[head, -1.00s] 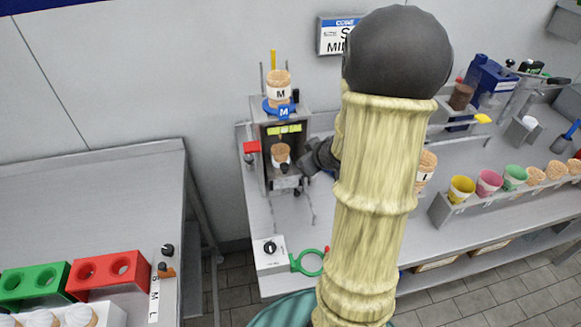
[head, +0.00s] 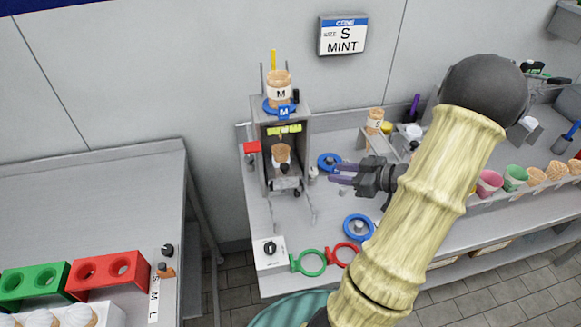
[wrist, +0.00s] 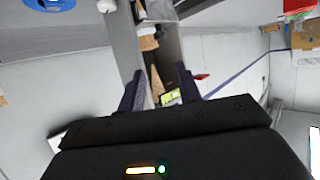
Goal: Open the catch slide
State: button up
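The grey cone machine (head: 302,150) stands at the left of the counter, with a tan cone (head: 281,154) inside its open front. A small dark knob (head: 284,168) sits on a part just below that cone; I cannot tell for sure whether this is the catch slide or how far it is open. My gripper (head: 333,173) is right of the machine, apart from it, with purple fingers pointing left at it. In the wrist view the fingers (wrist: 160,74) are spread and nothing is held; the machine with its cone (wrist: 148,43) shows beyond them.
A blue ring (head: 328,162) lies behind my gripper and another (head: 359,228) in front. Green (head: 311,263) and red (head: 342,255) rings are at the front edge by a white box (head: 270,252).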

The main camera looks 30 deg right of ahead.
aim_at(287, 167)
jog(key=p+x, duration=0.1)
jog(key=x, duration=1.6)
jog(key=shift+w, duration=0.2)
grip_shut()
jog(key=shift+s, duration=0.1)
